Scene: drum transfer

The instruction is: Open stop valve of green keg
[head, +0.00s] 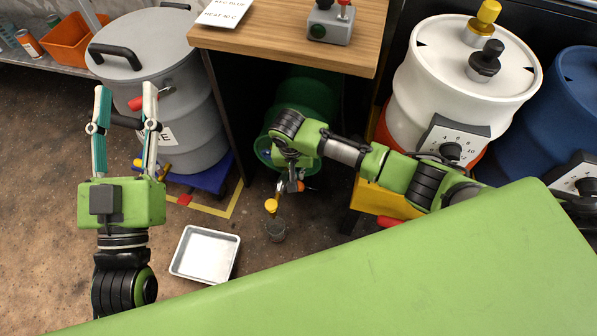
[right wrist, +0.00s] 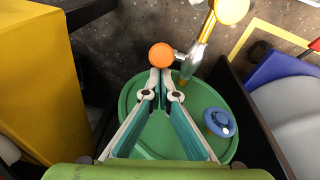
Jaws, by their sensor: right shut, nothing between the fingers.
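The green keg (head: 308,92) lies on its side in the dark space under the wooden table; my right arm partly covers it. Its round green end with a blue cap (right wrist: 219,122) shows in the right wrist view. A brass tap (right wrist: 206,30) with a yellow ball and an orange ball knob (right wrist: 161,55) sticks out at the end. My right gripper (right wrist: 161,75) is shut and empty, its fingertips right at the orange knob; I cannot tell whether they touch. My left gripper (head: 125,90) is open and empty, far from the keg.
A grey drum (head: 150,60) stands on the left, white (head: 462,70) and blue (head: 575,110) drums on the right. The wooden table (head: 260,40) is overhead.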

